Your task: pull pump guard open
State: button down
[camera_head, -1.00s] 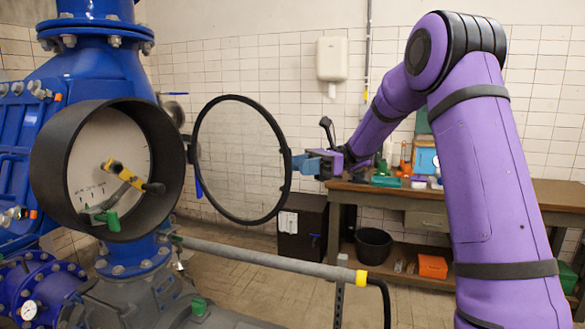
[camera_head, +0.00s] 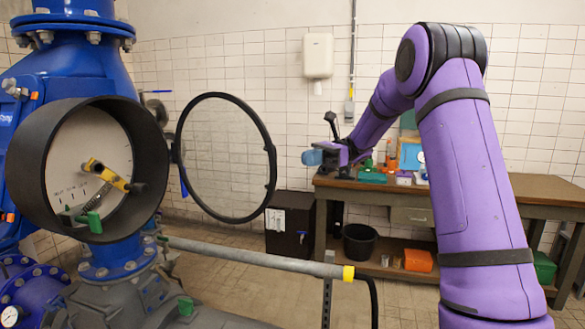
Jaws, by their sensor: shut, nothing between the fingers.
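The pump guard (camera_head: 228,157) is a round clear cover with a black rim. It stands swung open to the right of the round black housing (camera_head: 152,150), joined to it at a hinge on its left side. Inside the housing a pale dial face (camera_head: 75,150) with a yellow lever (camera_head: 107,174) and a green piece is exposed. My gripper (camera_head: 307,158) is shut and empty, to the right of the guard's outer rim, with a gap showing between them in the picture. The fingertips are small and seen from the side.
A grey railing pipe (camera_head: 255,260) with a yellow end crosses below the guard. A wooden workbench (camera_head: 480,188) with small items stands behind my arm. A black bucket (camera_head: 360,242) and a dark cabinet (camera_head: 290,222) are near it. Tiled floor lies open in between.

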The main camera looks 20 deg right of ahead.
jog(key=s+a+n+t+h, duration=0.25)
jog(key=s+n+h, duration=0.2)
jog(key=s, duration=0.45)
jog(key=s+a+n+t+h, duration=0.2)
jog(key=s+a+n+h, duration=0.3)
jog(key=s, duration=0.4)
jog(key=s+a+n+t+h, duration=0.3)
jog(key=s+h, duration=0.3)
jog(key=s, duration=0.3)
jog(key=w+a+r+m+t+h, duration=0.1)
jog(key=w+a+r+m+t, duration=0.2)
jog(key=w+a+m+t, duration=0.5)
jog(key=w+a+r+m+t+h, duration=0.1)
jog(key=w+a+r+m+t, duration=0.3)
jog(key=w, duration=0.7)
jog(key=m+g+h, duration=0.6)
jog(key=m+h, duration=0.8)
jog(key=h, duration=0.1)
send_near(264, 181)
jog(key=x, duration=0.7)
jog(key=shift+d+r, duration=0.1)
jog(key=shift+d, duration=0.15)
